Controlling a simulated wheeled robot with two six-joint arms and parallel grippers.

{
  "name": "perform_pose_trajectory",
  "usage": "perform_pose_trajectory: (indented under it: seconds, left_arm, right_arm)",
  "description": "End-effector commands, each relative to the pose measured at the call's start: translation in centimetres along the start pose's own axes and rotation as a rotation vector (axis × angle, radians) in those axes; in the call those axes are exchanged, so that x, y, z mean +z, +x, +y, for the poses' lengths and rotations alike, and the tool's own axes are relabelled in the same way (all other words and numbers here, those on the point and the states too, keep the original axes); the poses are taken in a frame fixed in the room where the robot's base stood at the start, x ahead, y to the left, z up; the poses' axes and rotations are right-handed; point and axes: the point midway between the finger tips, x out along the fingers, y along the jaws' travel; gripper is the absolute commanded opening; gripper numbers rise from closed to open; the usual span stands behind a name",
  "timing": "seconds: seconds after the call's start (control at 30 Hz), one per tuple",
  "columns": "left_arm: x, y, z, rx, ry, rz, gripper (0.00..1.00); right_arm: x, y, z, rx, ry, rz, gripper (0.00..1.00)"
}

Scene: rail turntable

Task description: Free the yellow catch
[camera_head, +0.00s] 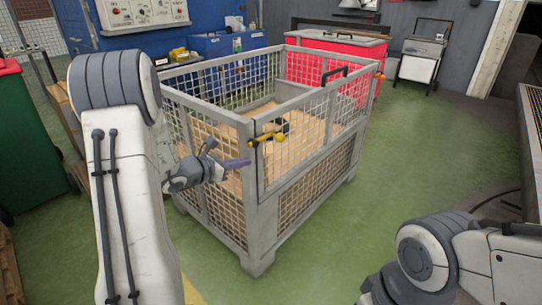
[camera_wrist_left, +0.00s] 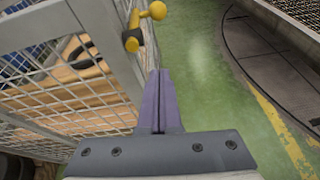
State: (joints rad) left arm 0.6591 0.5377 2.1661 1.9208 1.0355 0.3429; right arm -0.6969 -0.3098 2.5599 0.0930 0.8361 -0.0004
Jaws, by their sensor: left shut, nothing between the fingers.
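The yellow catch (camera_head: 267,137) sits at the top of the near corner of a grey mesh crate (camera_head: 262,205), on the upper gate panel. It shows in the left wrist view (camera_wrist_left: 133,40) as a yellow lever with a round knob, just ahead and a little left of my fingertips. My left gripper (camera_head: 246,163) is shut and empty, outside the crate near its corner post, a little below and left of the catch. In the left wrist view its purple fingers (camera_wrist_left: 160,75) are pressed together, apart from the catch. My right gripper is out of view; only part of that arm shows at the lower right.
The crate has a wooden floor (camera_head: 225,138) and a dark object (camera_head: 282,124) inside. A red box (camera_head: 335,55) and blue cabinets (camera_head: 225,45) stand behind. The green floor to the right is clear.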

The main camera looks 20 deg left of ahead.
Motion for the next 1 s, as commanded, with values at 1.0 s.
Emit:
perform_pose_trajectory:
  seconds: [1.0]
  left_arm:
    - [2.6,10.6,-0.2,-0.004,0.007,-0.003,0.00]
  right_arm:
    - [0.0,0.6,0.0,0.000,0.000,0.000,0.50]
